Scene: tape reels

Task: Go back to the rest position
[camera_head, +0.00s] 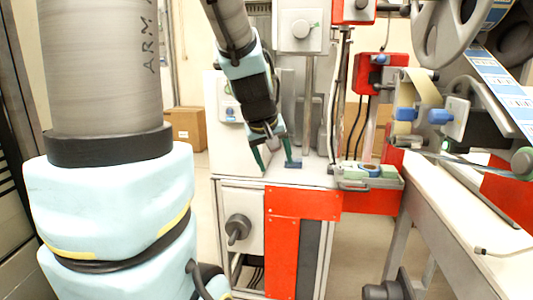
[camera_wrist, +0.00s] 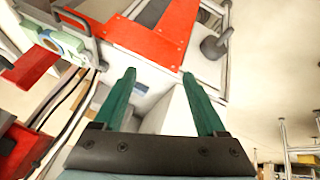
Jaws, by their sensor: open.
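My gripper (camera_head: 274,161) points down over the left part of the grey machine table in the head view. Its two green fingers stand apart in the wrist view (camera_wrist: 160,80), with nothing between them. The gripper is open and empty. In the head view the near finger tips are close to the table top, but I cannot tell whether they touch it. No tape reel is held.
A red-fronted machine cabinet (camera_head: 303,204) stands below the gripper, with a black knob (camera_head: 238,229) on its left panel. A label strip (camera_head: 497,85) runs over rollers at right. A cardboard box (camera_head: 186,123) stands behind. Open floor lies between cabinet and right bench (camera_head: 450,205).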

